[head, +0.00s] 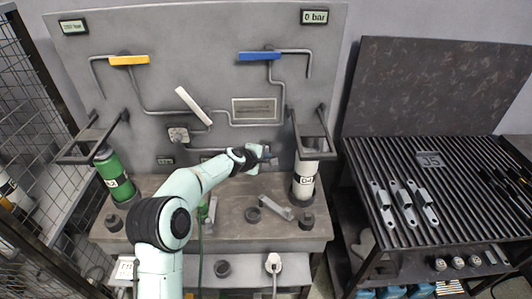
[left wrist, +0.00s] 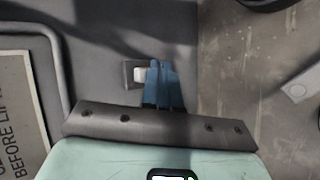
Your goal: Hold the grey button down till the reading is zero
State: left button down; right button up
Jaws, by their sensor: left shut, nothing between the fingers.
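The small pale grey button (left wrist: 140,75) sits in a dark square surround on the panel, in the left wrist view. My left gripper (left wrist: 162,85) has its blue fingertips together, right beside the button and partly over its edge; I cannot tell whether they touch it. In the head view my left gripper (head: 270,158) is low in front of the panel (head: 230,60), just above the workbench. The upper right display (head: 314,17) reads 0 bar. The upper left display (head: 73,27) also shows a bar figure, too small to read surely. My right gripper is not in view.
Pipes with a yellow lever (head: 129,60), a blue lever (head: 260,56) and a white lever (head: 194,106) cross the panel. A green cylinder (head: 115,176) and a white cylinder (head: 304,183) flank the bench (head: 160,184). A slatted table (head: 400,155) bearing brackets stands right.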

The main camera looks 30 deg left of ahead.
pick_arm(q)
jog(key=shift+s, duration=0.1)
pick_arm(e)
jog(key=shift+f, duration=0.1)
pick_arm(q)
jog(key=shift+d, duration=0.1)
jog(key=s+d+b, duration=0.1)
jog(key=s+b, duration=0.1)
jog(key=s+d+b, duration=0.1)
jog(key=s, duration=0.1)
jog(key=shift+s+d, duration=0.1)
jog(key=shift+d, duration=0.2)
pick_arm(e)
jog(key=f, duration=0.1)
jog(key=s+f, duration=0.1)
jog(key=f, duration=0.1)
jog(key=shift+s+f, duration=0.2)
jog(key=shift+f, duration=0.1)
pick_arm(q)
jog(key=shift+r, duration=0.15)
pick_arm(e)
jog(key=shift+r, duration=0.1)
